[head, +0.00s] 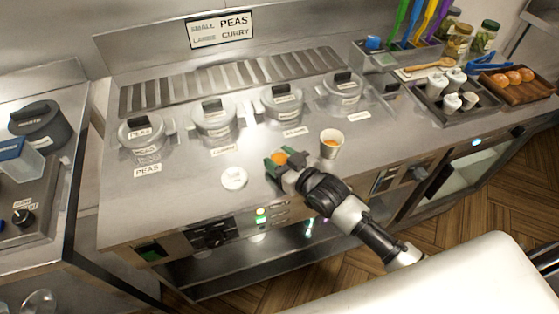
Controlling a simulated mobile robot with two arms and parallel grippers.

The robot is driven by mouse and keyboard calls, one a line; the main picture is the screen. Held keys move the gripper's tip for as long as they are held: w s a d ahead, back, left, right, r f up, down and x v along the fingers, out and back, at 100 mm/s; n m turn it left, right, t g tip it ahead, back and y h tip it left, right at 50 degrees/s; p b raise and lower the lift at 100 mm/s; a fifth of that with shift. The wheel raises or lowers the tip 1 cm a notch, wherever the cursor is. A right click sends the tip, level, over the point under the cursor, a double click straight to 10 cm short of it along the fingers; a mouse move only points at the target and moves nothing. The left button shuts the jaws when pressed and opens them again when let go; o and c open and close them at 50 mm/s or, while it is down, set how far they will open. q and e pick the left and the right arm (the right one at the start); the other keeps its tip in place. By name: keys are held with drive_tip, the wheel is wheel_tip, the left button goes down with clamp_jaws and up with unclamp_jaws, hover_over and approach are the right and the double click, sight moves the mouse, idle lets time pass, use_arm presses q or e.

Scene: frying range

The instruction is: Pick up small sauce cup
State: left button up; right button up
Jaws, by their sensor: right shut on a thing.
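My right gripper (279,161) reaches in from the lower right over the steel counter. Its dark green fingers are shut on a small sauce cup (280,157), of which mainly the orange content shows; the fingers hide most of the rest. I cannot tell whether the cup touches the counter. A larger white cup (332,142) with orange content stands upright just right of the gripper. A round white lid or disc (234,178) lies on the counter to the left. My left gripper is not in view.
Several lidded pots (213,119) sit in a row behind the gripper, with labels in front. A dark tray (445,101) with white cups and a wooden tray (516,85) with orange items stand at right. The counter's front left (165,205) is clear.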

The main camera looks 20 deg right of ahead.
drive_tip(key=shift+r, duration=0.5)
drive_tip(key=shift+s+r, duration=0.2)
drive_tip(key=f+b+v, duration=0.2)
drive_tip(key=b+v, duration=0.1)
drive_tip(key=v, duration=1.4)
drive_tip(key=shift+s+d+f, duration=0.3)
drive_tip(key=shift+s, duration=0.05)
